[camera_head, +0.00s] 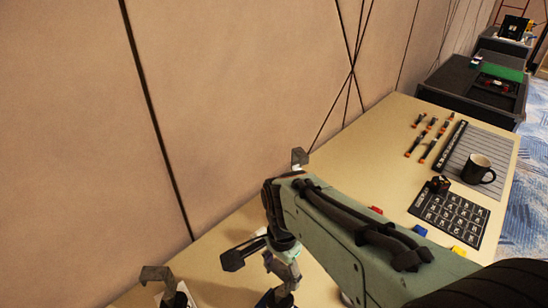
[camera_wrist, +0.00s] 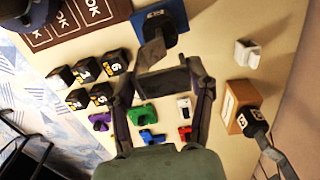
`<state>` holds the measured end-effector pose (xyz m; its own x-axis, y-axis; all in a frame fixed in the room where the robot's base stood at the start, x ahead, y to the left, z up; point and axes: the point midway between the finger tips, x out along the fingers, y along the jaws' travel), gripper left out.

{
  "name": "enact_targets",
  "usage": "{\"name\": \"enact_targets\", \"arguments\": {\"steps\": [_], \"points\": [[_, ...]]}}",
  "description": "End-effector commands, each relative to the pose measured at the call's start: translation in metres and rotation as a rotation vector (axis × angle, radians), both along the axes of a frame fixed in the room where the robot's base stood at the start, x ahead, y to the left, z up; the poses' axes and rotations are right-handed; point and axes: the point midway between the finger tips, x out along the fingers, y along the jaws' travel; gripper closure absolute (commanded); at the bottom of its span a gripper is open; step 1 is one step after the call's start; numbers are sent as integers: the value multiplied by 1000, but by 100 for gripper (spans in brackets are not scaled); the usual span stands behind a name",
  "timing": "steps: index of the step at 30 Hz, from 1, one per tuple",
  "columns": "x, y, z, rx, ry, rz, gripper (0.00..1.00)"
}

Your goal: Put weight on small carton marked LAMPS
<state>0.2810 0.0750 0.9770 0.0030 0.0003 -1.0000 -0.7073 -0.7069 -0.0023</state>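My gripper (camera_wrist: 163,84) is in the middle of the wrist view, its two dark fingers apart. A dark block-like shape spans the gap; I cannot tell whether it is held or lies behind the fingers. A small brown carton (camera_wrist: 232,108) stands near the wall at the right, with a black round piece (camera_wrist: 249,121) and a grey bracket over it. No LAMPS mark is readable. A grey bracket also rises at a blue box (camera_wrist: 165,20) beyond the fingers. I cannot tell for certain which thing is the weight. In the head view my gripper (camera_head: 256,258) is partly hidden by my arm.
Several black numbered blocks (camera_wrist: 86,72) stand left of the fingers. Coloured pieces, among them a green one (camera_wrist: 143,115), lie below. A pale object (camera_wrist: 247,53) is near the wall. A mug (camera_head: 478,168) stands farther along the table. The wall (camera_head: 240,100) is close behind.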

Motion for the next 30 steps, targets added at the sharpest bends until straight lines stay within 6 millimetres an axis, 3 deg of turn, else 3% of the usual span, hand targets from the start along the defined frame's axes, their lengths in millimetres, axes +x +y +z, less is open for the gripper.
{"name": "enact_targets", "arguments": {"steps": [14,24,30], "points": [[0,0,8,1,-1,0,24],[1,0,82,1,-6,1,24],[0,0,114,0,-1,0,24]]}}
